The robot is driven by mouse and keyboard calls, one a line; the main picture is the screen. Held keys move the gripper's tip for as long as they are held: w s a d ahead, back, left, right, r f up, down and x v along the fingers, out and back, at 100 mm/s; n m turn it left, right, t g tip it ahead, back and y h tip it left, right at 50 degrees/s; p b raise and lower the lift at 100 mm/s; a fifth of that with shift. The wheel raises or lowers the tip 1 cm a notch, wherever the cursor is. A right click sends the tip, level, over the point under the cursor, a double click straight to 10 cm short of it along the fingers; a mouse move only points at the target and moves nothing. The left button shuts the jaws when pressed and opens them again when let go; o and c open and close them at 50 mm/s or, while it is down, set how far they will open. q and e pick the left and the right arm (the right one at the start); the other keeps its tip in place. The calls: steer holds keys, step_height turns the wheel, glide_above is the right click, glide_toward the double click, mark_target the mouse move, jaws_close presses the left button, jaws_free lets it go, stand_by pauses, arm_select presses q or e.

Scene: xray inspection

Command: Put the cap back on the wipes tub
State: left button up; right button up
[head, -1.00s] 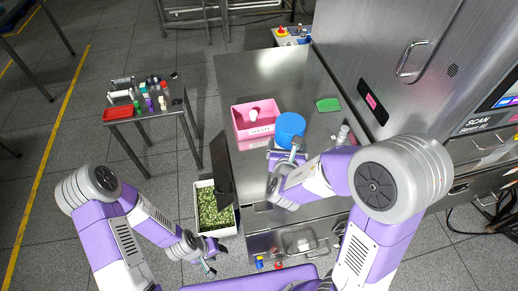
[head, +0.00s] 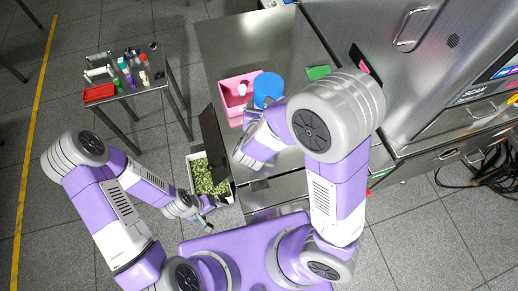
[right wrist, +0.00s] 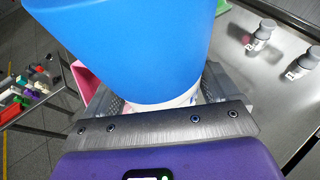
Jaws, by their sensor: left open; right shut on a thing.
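A round blue object (head: 268,85), which looks like the tub with its cap, is on the steel bench beside the pink tray. In the right wrist view the blue part (right wrist: 135,45) fills the top, with a white patterned band (right wrist: 165,112) below it. My right gripper (right wrist: 163,98) has one finger on each side of it and is shut on it. I cannot tell cap from tub body, nor whether it touches the bench. My left gripper (head: 204,222) is open and empty, low beside the green-filled bin.
The pink tray (head: 226,103) holds a white item (head: 242,89). A green pad (head: 318,72) lies behind right. Two small grey bottles (right wrist: 262,35) stand on the bench. A side table (head: 125,90) carries a red tray and bottles. A bin (head: 198,160) stands at the bench's left.

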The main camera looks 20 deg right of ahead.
steer(key=s+a+r+m+g+h+p, duration=0.2)
steer(key=s+a+m+g+h+p, duration=0.1)
steer(key=s, duration=0.5)
steer(key=shift+s+a+m+g+h+p, duration=0.3)
steer(key=shift+a+m+h+p, duration=0.5)
steer(key=shift+a, duration=0.25)
step_height(320, 180, down, 5)
steer(key=shift+f+b, duration=0.15)
steer(key=shift+b, duration=0.3)
steer(key=shift+f, duration=0.25)
steer(key=shift+f, duration=0.1)
steer(key=shift+f+b, duration=0.3)
steer(key=shift+f, duration=1.7)
steer(key=shift+f, duration=0.1)
